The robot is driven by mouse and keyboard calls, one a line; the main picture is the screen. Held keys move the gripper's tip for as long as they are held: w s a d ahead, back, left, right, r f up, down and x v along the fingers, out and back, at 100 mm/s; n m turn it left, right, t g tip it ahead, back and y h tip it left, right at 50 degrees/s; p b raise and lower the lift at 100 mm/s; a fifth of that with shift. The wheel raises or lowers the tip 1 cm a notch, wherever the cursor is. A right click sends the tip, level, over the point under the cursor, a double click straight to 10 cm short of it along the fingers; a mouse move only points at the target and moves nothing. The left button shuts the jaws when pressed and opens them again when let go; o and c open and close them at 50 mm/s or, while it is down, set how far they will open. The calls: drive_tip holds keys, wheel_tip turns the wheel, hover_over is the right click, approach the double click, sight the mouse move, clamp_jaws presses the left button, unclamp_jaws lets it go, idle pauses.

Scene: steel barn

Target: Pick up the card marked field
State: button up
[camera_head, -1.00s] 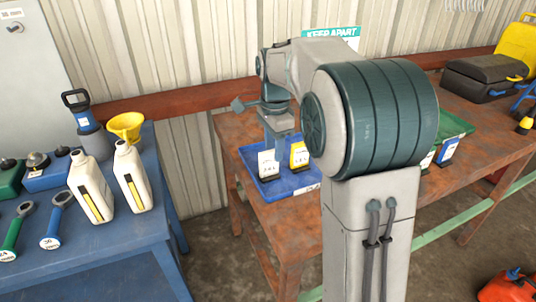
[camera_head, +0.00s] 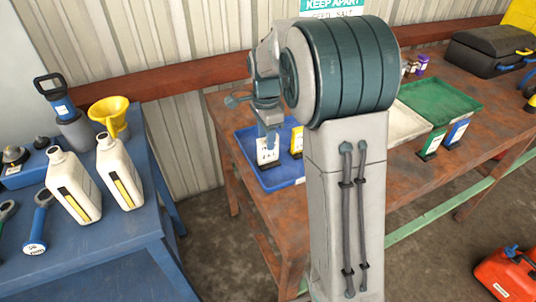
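A white card (camera_head: 266,156) with dark print too small to read stands upright in a blue tray (camera_head: 284,178) on the rusty-brown table. A yellow card (camera_head: 297,141) stands just right of it, partly hidden by my arm. My gripper (camera_head: 269,139) points down at the top of the white card and overlaps it in the picture. I cannot tell whether it touches the card or how its fingers stand. A green-based card (camera_head: 431,145) and a blue card (camera_head: 457,132) stand at the front of the trays further right. I cannot read which card says field.
A white tray (camera_head: 408,122) and a green tray (camera_head: 440,98) lie right of my arm. A "keep apart" sign (camera_head: 329,7) is at the wall. A blue bench (camera_head: 100,245) with white jugs (camera_head: 119,172) and a yellow funnel (camera_head: 110,114) stands left. A black case (camera_head: 487,50) is far right.

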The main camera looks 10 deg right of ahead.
sight(268, 161)
drive_tip(key=shift+d+f, duration=0.15)
drive_tip(key=shift+f, duration=1.25)
drive_tip(key=shift+d+f, duration=0.15)
drive_tip(key=shift+f, duration=1.2)
clamp_jaws()
